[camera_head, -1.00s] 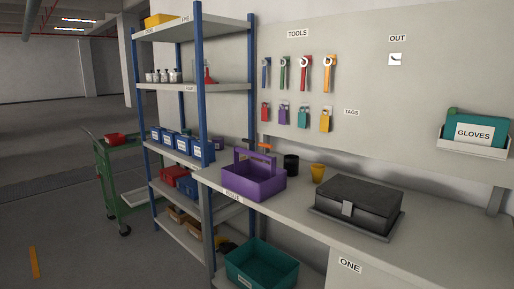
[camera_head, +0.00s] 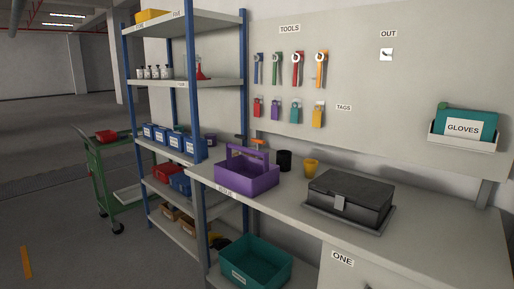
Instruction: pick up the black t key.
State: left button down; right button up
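I cannot make out a black T key for certain. Behind the purple carrier (camera_head: 262,183) on the workbench, small handles stick up: an orange T-shaped one (camera_head: 257,141) and a dark one (camera_head: 240,139) to its left. The dark one may be a black T key, but it is too small to tell. Their lower parts are hidden by the carrier. On the tools board hang several wrench-like tools with coloured handles, including a red one (camera_head: 297,70) and an orange one (camera_head: 321,70). Neither of my grippers is in view.
The workbench (camera_head: 280,210) carries a black cup (camera_head: 284,160), a yellow cup (camera_head: 311,168) and a dark closed case (camera_head: 350,198). A shelf rack (camera_head: 186,82) stands left, with a green cart (camera_head: 116,175) beyond. A teal bin (camera_head: 250,265) sits below. Floor at left is open.

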aim_at(242, 137)
jog(key=i+j+z, duration=0.15)
jog(key=z, duration=0.3)
jog(key=i+j+z, duration=0.3)
jog(key=z, duration=0.2)
jog(key=i+j+z, duration=0.15)
jog(key=j+z, duration=0.3)
jog(key=l, duration=0.15)
